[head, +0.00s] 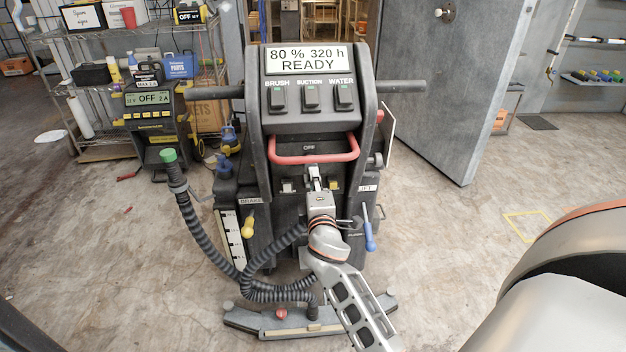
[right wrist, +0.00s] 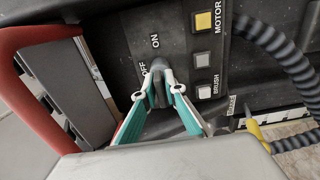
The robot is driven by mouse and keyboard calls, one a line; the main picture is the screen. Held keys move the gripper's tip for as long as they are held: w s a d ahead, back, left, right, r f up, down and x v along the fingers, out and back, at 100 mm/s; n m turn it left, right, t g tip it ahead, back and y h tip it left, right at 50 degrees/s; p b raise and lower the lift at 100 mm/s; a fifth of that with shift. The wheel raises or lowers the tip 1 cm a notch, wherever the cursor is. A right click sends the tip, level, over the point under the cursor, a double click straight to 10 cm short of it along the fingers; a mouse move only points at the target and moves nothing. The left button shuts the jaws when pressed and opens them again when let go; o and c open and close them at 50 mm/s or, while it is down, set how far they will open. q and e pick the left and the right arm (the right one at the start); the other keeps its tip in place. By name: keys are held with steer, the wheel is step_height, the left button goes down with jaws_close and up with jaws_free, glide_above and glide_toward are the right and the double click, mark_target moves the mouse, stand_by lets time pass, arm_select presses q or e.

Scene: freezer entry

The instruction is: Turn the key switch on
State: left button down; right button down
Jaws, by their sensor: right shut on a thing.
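The key switch (right wrist: 158,70) shows in the right wrist view as a dark grip on a black panel, beside the printed words OFF and ON. My right gripper (right wrist: 159,88) is shut on it, with one teal-lined finger on each side. The fingers partly hide it, and I cannot tell clearly which mark it points to. In the head view my right gripper (head: 314,176) reaches in from below to the panel under the red handle, and it hides the key there. My left gripper is not in view.
The key is on a floor scrubber (head: 311,125) whose display (head: 306,59) reads "80 % 320 h READY". A red handle (head: 313,158) arches just above my gripper. A ribbed hose (head: 205,225) hangs at the left.

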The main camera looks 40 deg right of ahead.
stand_by(0.4)
steer(key=c, duration=2.2)
jaws_free()
steer(key=shift+s+a, duration=0.15)
steer(key=shift+s, duration=0.05)
steer(key=v, duration=0.7)
steer(key=shift+s, duration=0.1)
